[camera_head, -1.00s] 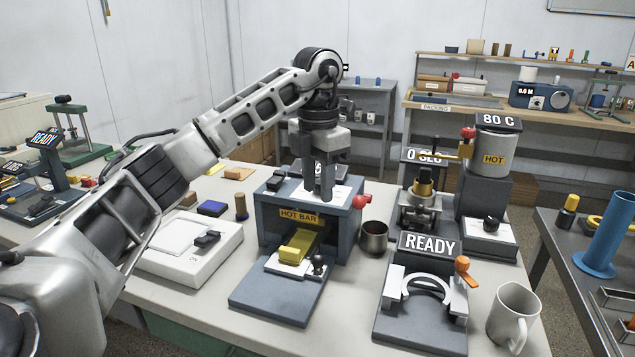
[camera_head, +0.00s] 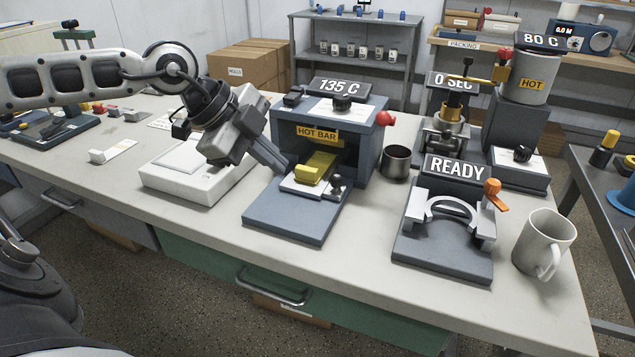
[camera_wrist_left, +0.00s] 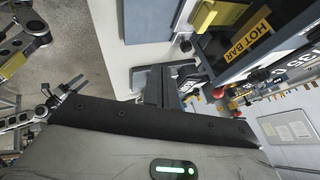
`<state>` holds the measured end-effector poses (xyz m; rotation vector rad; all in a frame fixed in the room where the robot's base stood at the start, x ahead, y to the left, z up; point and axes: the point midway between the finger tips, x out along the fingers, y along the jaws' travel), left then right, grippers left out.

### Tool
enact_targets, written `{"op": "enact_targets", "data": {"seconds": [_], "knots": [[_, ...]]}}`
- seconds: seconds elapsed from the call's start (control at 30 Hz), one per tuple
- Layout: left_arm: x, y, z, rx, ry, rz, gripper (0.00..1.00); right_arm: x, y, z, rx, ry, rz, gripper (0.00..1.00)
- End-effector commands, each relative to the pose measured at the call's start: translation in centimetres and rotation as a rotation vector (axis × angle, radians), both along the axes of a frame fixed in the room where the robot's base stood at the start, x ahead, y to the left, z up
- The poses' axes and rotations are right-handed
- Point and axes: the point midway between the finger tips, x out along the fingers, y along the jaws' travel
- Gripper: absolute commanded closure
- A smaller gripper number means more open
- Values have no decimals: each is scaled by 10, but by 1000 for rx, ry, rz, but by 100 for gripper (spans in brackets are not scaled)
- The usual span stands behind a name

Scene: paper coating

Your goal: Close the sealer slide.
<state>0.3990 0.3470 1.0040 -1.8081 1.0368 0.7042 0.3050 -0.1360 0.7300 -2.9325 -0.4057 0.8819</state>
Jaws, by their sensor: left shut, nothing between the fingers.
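The sealer (camera_head: 372,140) is a blue-grey box with a HOT BAR label and a 135 C display. Its white slide (camera_head: 298,189) sticks out of the front opening over the grey base, carrying a yellow block (camera_head: 317,167) and a small dark knob (camera_head: 336,183). My left gripper (camera_head: 284,166) is shut and empty, angled down at the slide's left edge; I cannot tell whether it touches. In the left wrist view, the fingers (camera_wrist_left: 167,88) show near the knob (camera_wrist_left: 186,46) and the HOT BAR label.
A white flat device (camera_head: 180,190) stands left of the sealer, below my left wrist. A dark metal cup (camera_head: 396,162) is at its right. The READY fixture (camera_head: 440,245) and a mug (camera_head: 543,243) stand further right. The table's front edge is close to the sealer base.

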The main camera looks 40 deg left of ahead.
Motion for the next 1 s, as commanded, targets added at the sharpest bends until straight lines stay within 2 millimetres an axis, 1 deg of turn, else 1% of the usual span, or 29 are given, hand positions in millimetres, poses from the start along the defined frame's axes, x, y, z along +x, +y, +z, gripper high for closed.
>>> {"op": "enact_targets", "data": {"seconds": [0.17, 0.37, 0.57, 0.7, 0.8, 0.9, 1.0], "knots": [[9, -9, -15, -8, 2, -4, 100, 0, -1, 3, -3, 1, 0, 38], [28, -22, -43, -9, 0, -3, 100, -2, -1, 3, -13, 9, 1, 38], [48, -36, -75, -7, 0, -2, 100, -4, -3, 0, -26, 23, 4, 38], [68, -35, -75, -5, -3, 1, 100, -4, -4, 6, -36, 21, 6, 38], [79, -34, -76, -2, -3, 1, 100, -4, -5, 7, -42, 20, 8, 38], [85, -33, -77, -1, -2, 1, 100, -4, -5, 5, -47, 24, 10, 38], [87, -33, -77, -1, -1, 0, 100, -4, -5, 3, -49, 28, 11, 38]]}}
